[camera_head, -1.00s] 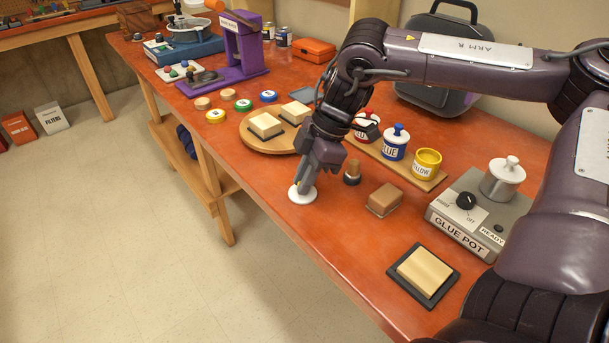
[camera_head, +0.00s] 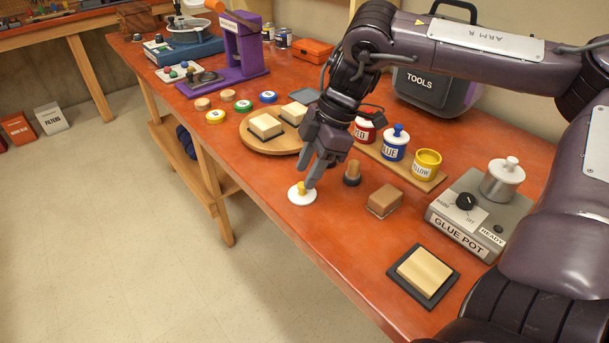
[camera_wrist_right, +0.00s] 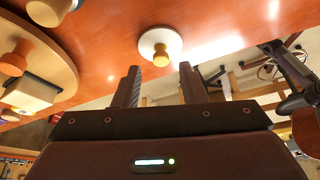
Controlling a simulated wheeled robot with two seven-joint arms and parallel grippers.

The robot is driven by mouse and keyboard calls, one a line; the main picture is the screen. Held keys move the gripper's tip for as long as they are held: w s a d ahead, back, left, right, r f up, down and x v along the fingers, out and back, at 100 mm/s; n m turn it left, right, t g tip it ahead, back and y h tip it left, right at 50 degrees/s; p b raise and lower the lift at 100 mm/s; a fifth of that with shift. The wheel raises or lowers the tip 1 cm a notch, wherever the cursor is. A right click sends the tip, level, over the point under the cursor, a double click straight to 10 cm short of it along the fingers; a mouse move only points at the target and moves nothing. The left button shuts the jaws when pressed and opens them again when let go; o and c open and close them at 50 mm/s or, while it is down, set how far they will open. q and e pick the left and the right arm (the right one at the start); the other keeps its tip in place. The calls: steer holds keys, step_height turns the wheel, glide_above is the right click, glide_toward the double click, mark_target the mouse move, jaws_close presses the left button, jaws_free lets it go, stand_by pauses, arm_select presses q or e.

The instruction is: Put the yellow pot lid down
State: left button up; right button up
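The yellow pot lid (camera_head: 302,198), a white disc with a yellow knob, lies flat on the red-orange bench top near its front edge. It also shows in the right wrist view (camera_wrist_right: 148,42), just past my fingertips. My right gripper (camera_head: 311,172) is just above the lid, apart from it. In the wrist view its two fingers (camera_wrist_right: 159,70) are spread with nothing between them. The yellow pot (camera_head: 425,168) stands uncovered at the right end of a wooden board. My left gripper is not in view.
The blue pot (camera_head: 393,150) and red pot (camera_head: 363,135) stand on the board (camera_head: 432,184). A dark-based stamp (camera_head: 352,174) and brown block (camera_head: 385,200) are right of the lid. A round wooden board (camera_head: 258,143) lies behind left.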

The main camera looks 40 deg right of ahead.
steer(key=v, duration=0.9)
steer(key=shift+r, duration=0.2)
steer(key=shift+s+r+p, duration=0.1)
steer(key=shift+p, duration=0.2)
